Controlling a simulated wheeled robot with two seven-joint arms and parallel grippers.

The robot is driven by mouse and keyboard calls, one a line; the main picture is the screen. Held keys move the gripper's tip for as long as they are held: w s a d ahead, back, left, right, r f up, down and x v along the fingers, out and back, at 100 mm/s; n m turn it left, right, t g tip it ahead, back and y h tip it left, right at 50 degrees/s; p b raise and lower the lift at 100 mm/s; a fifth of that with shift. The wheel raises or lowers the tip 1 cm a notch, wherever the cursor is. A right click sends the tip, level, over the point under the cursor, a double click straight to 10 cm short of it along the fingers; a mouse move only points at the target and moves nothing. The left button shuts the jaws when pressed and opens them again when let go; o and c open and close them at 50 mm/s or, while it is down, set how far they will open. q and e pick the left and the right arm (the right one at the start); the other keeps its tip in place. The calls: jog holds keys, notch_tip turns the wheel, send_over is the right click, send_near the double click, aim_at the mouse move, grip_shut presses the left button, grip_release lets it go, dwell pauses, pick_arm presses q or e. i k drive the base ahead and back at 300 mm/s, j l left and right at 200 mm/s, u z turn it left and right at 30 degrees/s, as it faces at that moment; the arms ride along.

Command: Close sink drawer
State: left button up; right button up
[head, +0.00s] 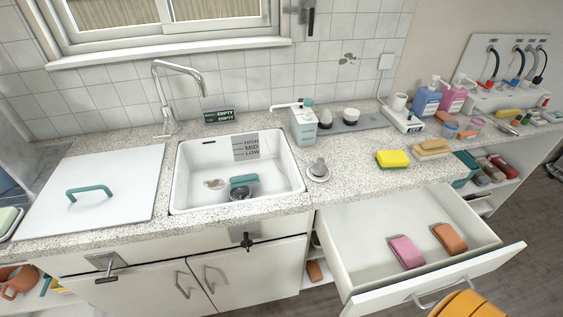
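The drawer (355,293) right of the sink is pulled far out from under the counter. It has a white front, a metal bar handle (440,291) and a pale inside. A pink sponge-like block (406,252) and an orange-brown one (449,238) lie in it. The white sink (180,185) is set in the counter to the drawer's left. A rounded yellow-orange part, likely of my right arm, shows at the bottom edge in front of the drawer's front and close to the handle; whether it touches cannot be told. No gripper fingers show for either arm.
Cabinet doors (255,272) below the sink are shut. An open shelf (487,200) lies right of the drawer. The speckled counter (365,183) holds a soap dispenser (303,124), a yellow sponge (392,159) and several bottles. A white board with a teal handle (90,192) lies left.

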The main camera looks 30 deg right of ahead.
aim_at(354, 238)
jog(key=z, duration=0.4)
jog(key=l+z, duration=0.1)
jog(key=z, duration=1.2)
jog(key=i+z, duration=0.1)
jog(key=z, duration=0.7)
jog(key=j+z, duration=0.35)
jog(key=i+l, duration=0.05)
